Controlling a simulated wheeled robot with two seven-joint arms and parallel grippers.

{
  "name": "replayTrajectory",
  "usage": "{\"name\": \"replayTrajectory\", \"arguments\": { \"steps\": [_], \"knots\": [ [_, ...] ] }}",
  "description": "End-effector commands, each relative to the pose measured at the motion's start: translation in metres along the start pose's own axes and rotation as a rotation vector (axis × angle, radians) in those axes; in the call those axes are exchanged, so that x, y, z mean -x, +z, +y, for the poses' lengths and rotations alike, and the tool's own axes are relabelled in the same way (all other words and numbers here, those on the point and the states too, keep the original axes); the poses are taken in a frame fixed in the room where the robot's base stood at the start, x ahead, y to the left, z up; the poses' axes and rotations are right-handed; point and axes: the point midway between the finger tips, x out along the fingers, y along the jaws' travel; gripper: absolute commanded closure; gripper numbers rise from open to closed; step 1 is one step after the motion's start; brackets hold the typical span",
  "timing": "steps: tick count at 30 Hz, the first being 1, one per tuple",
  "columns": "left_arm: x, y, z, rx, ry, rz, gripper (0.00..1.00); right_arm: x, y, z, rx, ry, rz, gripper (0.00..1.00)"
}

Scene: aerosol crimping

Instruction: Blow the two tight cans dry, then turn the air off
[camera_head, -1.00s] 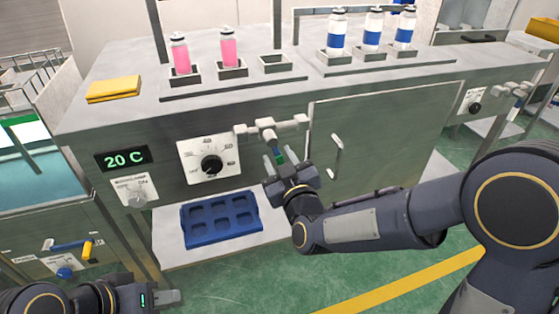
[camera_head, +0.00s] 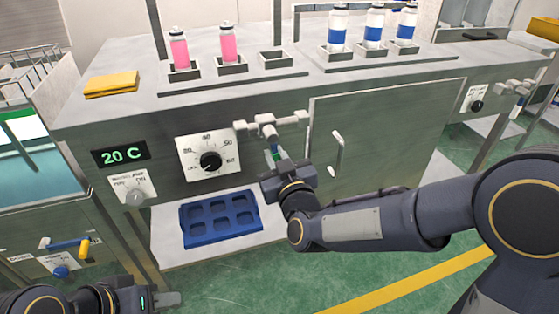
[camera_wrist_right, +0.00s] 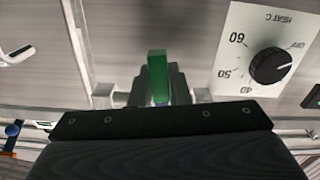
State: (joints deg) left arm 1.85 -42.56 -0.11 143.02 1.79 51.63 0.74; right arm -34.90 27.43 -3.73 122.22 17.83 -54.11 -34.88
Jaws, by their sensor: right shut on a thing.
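My right gripper (camera_head: 277,163) is shut on the green-marked lever (camera_head: 274,154) that hangs below a grey pipe fitting (camera_head: 288,121) on the machine's front. In the right wrist view the green lever (camera_wrist_right: 157,77) stands upright between the fingers. Two pink cans (camera_head: 179,50) (camera_head: 227,42) stand upright in dark square holders on the machine top. Several white cans with blue bands (camera_head: 337,32) stand in holders further right. I cannot tell which cans are tight or whether they are wet. My left gripper (camera_head: 166,298) is low at the left, far from the cans; its fingers are unclear.
A third pink-row holder (camera_head: 276,60) is empty. A yellow cloth (camera_head: 111,85) lies at the top left. A heat dial (camera_head: 210,161), a display reading 20 C (camera_head: 121,155) and a small knob (camera_head: 134,197) are on the front.

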Motion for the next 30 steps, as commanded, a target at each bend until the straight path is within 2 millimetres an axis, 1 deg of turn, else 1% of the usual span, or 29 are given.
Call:
{"name": "replayTrajectory", "arguments": {
  "steps": [1, 3, 6, 13, 14, 18, 19, 26, 30],
  "knots": [
    [-0.0111, 0.0058, -0.0050, 0.000, 0.000, -0.001, 0.64, 0.0000, 0.0054, -0.0043, -0.055, 0.000, 0.005, 1.00],
    [-0.0146, 0.0076, -0.0066, 0.000, 0.000, -0.001, 0.64, -0.0001, 0.0031, -0.0078, -0.120, 0.000, 0.005, 1.00],
    [-0.0150, 0.0077, -0.0068, 0.000, 0.000, -0.001, 0.64, -0.0001, 0.0001, -0.0095, -0.164, 0.000, 0.004, 1.00],
    [-0.0135, 0.0069, -0.0061, 0.000, 0.000, 0.000, 0.64, 0.0000, -0.0010, -0.0099, -0.166, -0.001, 0.002, 1.00],
    [-0.0134, 0.0068, -0.0061, 0.000, 0.000, 0.000, 0.64, 0.0000, -0.0010, -0.0099, -0.166, -0.001, 0.002, 0.83],
    [-0.0134, 0.0068, -0.0061, 0.000, 0.000, 0.000, 0.64, 0.0000, -0.0010, -0.0099, -0.165, -0.001, 0.002, 0.65],
    [-0.0134, 0.0068, -0.0061, 0.000, 0.000, 0.000, 0.64, 0.0000, -0.0009, -0.0098, -0.164, -0.001, 0.002, 0.63],
    [-0.0134, 0.0068, -0.0061, 0.000, 0.000, 0.000, 0.64, 0.0001, -0.0007, -0.0095, -0.163, 0.000, 0.002, 0.63],
    [-0.0113, 0.0058, -0.0051, 0.000, 0.000, 0.000, 0.64, 0.0083, -0.0014, -0.0098, -0.163, -0.002, 0.000, 0.63]
  ]
}}
